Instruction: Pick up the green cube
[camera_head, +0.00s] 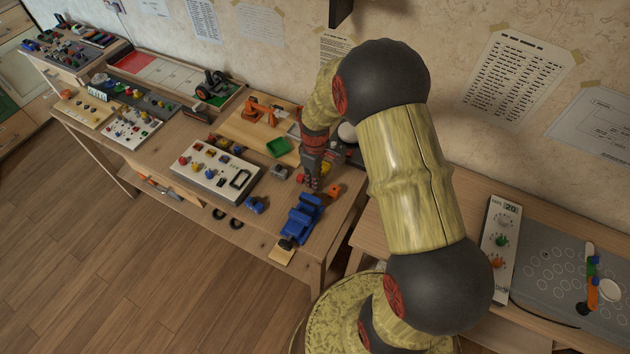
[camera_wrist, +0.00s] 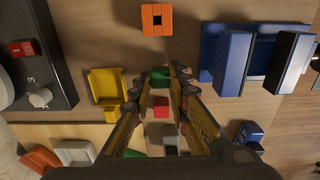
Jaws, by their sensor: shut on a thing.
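The green cube (camera_wrist: 160,76) is between the fingertips of my gripper (camera_wrist: 160,82) in the wrist view, with a finger on each side of it. My gripper is shut on it. In the head view my gripper (camera_head: 312,183) points down at the right part of the workbench, and the cube cannot be made out there. How far the cube is above the bench is hard to tell.
A red cube (camera_wrist: 161,107) shows between the fingers, beyond them. An orange block with a square hole (camera_wrist: 158,19), a yellow tray (camera_wrist: 106,87) and a blue vise-like thing (camera_head: 302,218) are nearby. A white panel (camera_head: 212,168) stands to the left.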

